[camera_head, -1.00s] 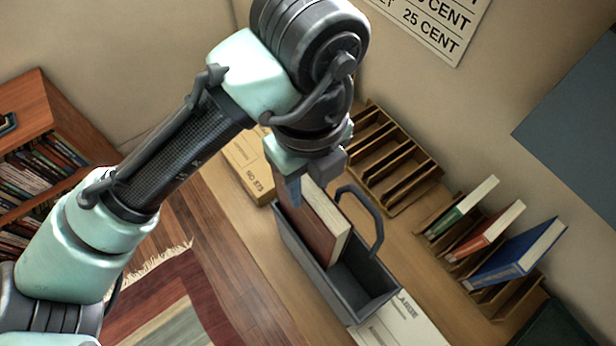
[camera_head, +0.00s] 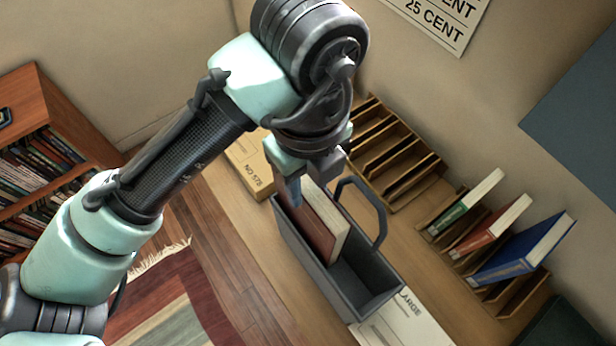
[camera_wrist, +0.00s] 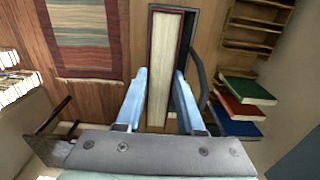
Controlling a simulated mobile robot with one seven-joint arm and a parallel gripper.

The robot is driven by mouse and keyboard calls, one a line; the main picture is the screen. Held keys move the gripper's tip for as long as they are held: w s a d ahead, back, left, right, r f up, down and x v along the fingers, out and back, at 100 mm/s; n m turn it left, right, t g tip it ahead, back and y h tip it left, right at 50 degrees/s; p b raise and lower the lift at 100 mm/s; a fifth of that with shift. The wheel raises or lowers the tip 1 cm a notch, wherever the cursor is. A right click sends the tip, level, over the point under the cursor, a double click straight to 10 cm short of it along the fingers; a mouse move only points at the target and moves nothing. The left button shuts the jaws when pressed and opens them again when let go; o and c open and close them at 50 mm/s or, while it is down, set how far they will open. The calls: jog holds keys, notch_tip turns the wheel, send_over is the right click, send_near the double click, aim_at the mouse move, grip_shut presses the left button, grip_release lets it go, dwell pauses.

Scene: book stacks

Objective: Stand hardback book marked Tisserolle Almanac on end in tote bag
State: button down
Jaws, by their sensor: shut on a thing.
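A brown-red hardback book (camera_head: 318,225) stands on end inside the grey tote bag (camera_head: 353,308), at the bag's far end. Its cream page edges (camera_wrist: 163,70) face up in the wrist view. I cannot read a title on it. My gripper (camera_wrist: 160,85) is shut on the book, with one blue finger on each cover. In the head view my gripper (camera_head: 308,182) is over the bag's far end, and it hides the book's upper part. The nearer part of the bag is empty, and its handle (camera_head: 377,205) arches up on the right side.
Green (camera_head: 468,203), red (camera_head: 492,226) and blue (camera_head: 520,252) books lean in a wooden rack at right. An empty slotted organizer (camera_head: 400,165) stands behind the bag. A cardboard box (camera_head: 250,165) and a white package (camera_head: 405,325) lie near the bag's ends.

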jog(key=shift+f, duration=0.1)
jog(key=shift+f+b, duration=1.3)
jog(key=shift+f, duration=0.05)
jog(key=shift+f, duration=0.15)
jog(key=shift+f+b, duration=1.25)
jog(key=shift+f, duration=0.1)
jog(key=shift+f, duration=0.1)
jog(key=shift+f+b, duration=1.25)
jog(key=shift+f, duration=0.15)
jog(key=shift+f, duration=0.1)
notch_tip(320, 180, down, 3)
jog(key=b, duration=0.2)
jog(key=shift+b, duration=0.3)
